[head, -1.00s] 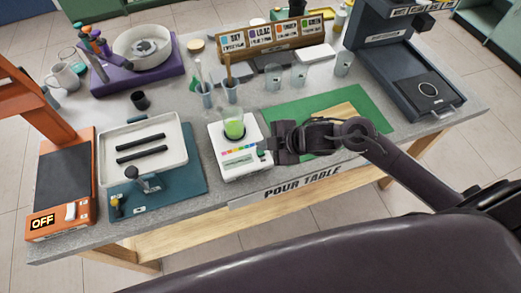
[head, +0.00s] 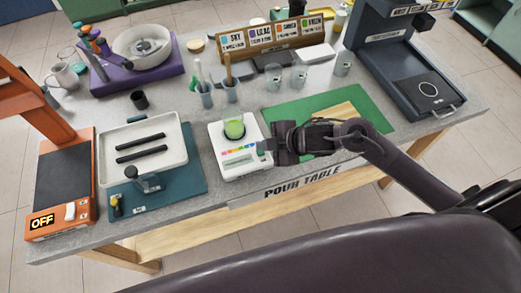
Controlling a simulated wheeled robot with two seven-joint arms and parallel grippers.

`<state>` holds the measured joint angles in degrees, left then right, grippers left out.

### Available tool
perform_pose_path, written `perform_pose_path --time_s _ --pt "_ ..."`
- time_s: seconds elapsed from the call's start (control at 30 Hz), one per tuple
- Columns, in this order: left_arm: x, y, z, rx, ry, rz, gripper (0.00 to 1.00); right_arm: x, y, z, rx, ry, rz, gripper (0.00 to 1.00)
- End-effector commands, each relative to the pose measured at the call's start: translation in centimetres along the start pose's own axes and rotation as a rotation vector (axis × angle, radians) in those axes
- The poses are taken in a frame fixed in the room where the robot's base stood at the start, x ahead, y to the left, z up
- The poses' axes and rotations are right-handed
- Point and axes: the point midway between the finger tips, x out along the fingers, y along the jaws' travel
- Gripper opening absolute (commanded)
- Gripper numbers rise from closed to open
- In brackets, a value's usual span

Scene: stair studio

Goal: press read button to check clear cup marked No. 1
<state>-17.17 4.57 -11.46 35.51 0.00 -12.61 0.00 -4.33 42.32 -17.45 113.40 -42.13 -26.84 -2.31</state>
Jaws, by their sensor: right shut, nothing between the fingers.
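A white reader device (head: 238,165) with a row of coloured squares and a small dark strip on its front stands near the table's front edge. A clear cup with green liquid (head: 234,128) sits upright on top of it; I cannot read any number on it. My right gripper (head: 264,147) is shut and empty, its fingertips at the right front side of the reader. Whether they touch it I cannot tell. The read button is not clearly seen; the fingertips may cover it. My left gripper is not in view.
A white tray (head: 177,160) with black bars is left of the reader. Cups holding sticks (head: 206,98) and several clear cups (head: 299,78) stand behind. A dark machine (head: 415,85) is at right.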

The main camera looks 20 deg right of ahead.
Motion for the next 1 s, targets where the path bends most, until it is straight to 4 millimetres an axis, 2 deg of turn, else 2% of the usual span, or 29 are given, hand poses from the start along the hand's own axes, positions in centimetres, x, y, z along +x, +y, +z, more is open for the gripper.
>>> perform_pose_path --time_s 1.0 --pt "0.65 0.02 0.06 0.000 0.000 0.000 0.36 0.78 -0.57 0.60 0.000 0.000 0.000 0.00"
